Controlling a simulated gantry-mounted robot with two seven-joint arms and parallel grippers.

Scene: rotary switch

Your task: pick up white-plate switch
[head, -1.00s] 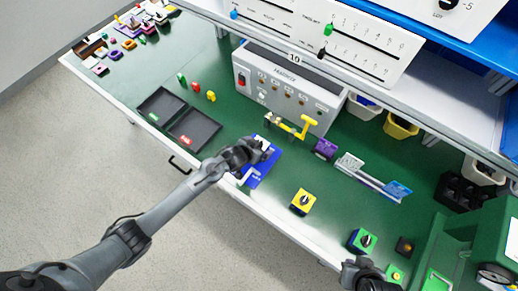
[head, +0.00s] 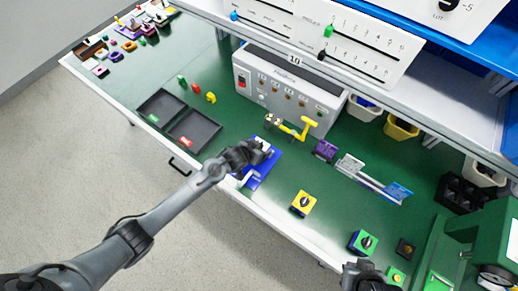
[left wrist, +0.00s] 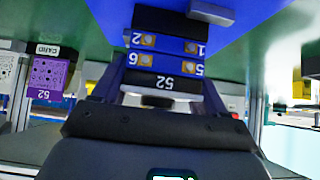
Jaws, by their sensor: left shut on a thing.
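My left gripper (head: 262,150) is over the blue panel (head: 256,178) near the table's front edge. It is shut on the white-plate switch (head: 266,146), mostly hidden by the fingers in the head view. In the left wrist view, a light plate and dark knob (left wrist: 155,100) show between the two fingers (left wrist: 158,95), close to a black "52" label. Whether the switch is clear of the panel I cannot tell. My right gripper (head: 362,275) is at the lower edge of the head view, with its fingertips unclear.
A yellow-plate switch (head: 303,203) and a green-and-blue switch (head: 362,242) sit to the right. Black trays (head: 196,128) lie to the left. A grey control box (head: 288,88) stands behind, with a yellow handle (head: 310,127) in front of it.

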